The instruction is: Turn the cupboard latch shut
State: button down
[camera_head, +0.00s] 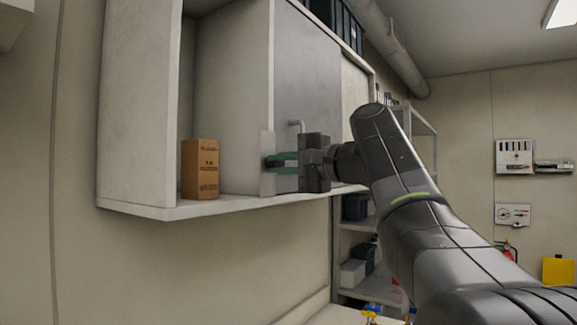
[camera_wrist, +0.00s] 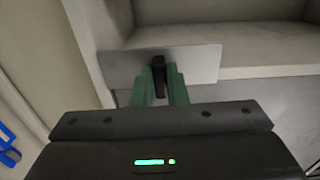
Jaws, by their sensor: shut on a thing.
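The wall cupboard (camera_head: 130,120) has an open compartment on its left and a grey door panel (camera_head: 305,75) to the right of it. A pale metal latch plate (camera_head: 267,148) stands at the panel's left edge; it also shows in the wrist view (camera_wrist: 205,62). My gripper (camera_head: 272,161) reaches the plate from the right. In the wrist view its green fingers (camera_wrist: 160,80) are shut on a small dark latch knob (camera_wrist: 158,62) in front of the plate. The fingers hide part of the knob, and I cannot tell its exact turn angle.
A brown box (camera_head: 200,169) stands in the open compartment, left of my gripper. A pale bar handle (camera_head: 297,126) is on the panel just above my gripper. A shelf rack (camera_head: 365,225) stands behind, below the cupboard's right end. The wall below the compartment is clear.

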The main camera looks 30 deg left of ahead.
jog(key=c, duration=1.4)
grip_release()
jog(key=shift+c, duration=0.2)
jog(key=shift+d, duration=0.15)
jog(key=s+d+b, duration=0.1)
jog(key=d+b, duration=0.1)
jog(key=d, duration=1.1)
jog(key=shift+s+d+b, duration=0.15)
jog(key=shift+d+b, duration=0.1)
jog(key=shift+b, duration=0.1)
jog(key=shift+a, duration=0.1)
jog(key=shift+w+a+p, duration=0.2)
jog(key=shift+a+p, duration=0.25)
jog(key=shift+a, duration=1.8)
jog(key=shift+w+a+p, duration=0.2)
jog(key=shift+a+p, duration=0.25)
jog(key=shift+a, duration=1.8)
jog(key=shift+w+a+p, duration=0.2)
jog(key=shift+a+p, duration=0.25)
jog(key=shift+a, duration=1.8)
jog(key=shift+d, duration=0.1)
